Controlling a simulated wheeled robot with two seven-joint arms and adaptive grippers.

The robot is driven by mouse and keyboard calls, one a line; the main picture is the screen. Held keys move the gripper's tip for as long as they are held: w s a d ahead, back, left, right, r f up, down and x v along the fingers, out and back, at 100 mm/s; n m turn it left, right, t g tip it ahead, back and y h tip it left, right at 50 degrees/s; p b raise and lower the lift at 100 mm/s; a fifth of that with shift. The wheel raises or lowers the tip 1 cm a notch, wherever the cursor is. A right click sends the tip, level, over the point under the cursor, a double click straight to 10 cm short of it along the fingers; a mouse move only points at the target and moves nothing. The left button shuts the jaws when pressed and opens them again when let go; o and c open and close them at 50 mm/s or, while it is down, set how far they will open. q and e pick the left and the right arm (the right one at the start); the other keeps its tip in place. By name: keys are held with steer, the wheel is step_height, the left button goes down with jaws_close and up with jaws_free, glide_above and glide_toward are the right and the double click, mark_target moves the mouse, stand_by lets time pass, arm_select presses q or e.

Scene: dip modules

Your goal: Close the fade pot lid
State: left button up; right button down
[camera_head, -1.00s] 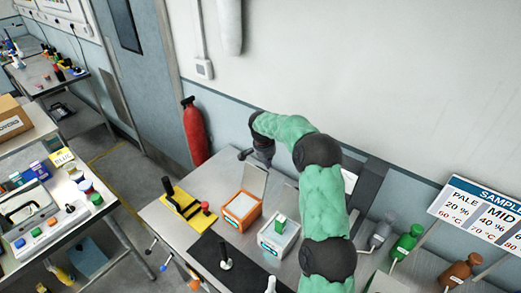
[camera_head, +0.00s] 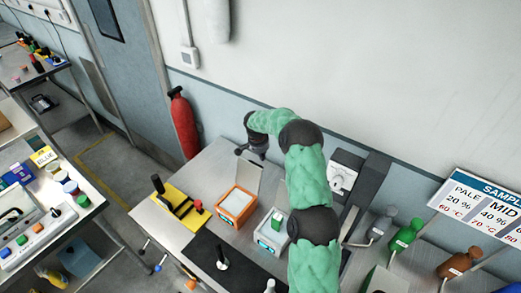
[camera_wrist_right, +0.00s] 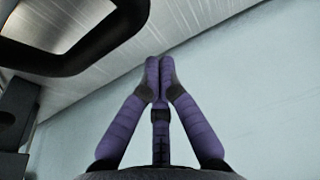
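An orange-rimmed pot (camera_head: 236,205) stands open on the metal bench in the head view, with its grey lid (camera_head: 247,176) raised upright at the back. A white-grey pot (camera_head: 272,233) with a green block on it stands to its right, partly behind my arm. I cannot read which one is the fade pot. My right gripper (camera_head: 240,152) is behind the raised lid, near the wall. In the right wrist view its purple fingers (camera_wrist_right: 160,68) meet at the tips with nothing between them. Contact with the lid cannot be made out. My left gripper is out of view.
A yellow stand with a black handle (camera_head: 180,205) is left of the orange pot. A black mat (camera_head: 208,262) lies in front. A white dial box (camera_head: 342,174) and green (camera_head: 405,236) and brown bottles (camera_head: 460,262) are to the right. A wall runs behind.

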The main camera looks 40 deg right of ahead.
mark_target(252, 174)
steer(key=a, duration=0.1)
steer(key=a+r, duration=0.1)
steer(key=s+a, duration=0.1)
steer(key=shift+a+r+p, duration=0.2)
steer(key=shift+p, duration=0.2)
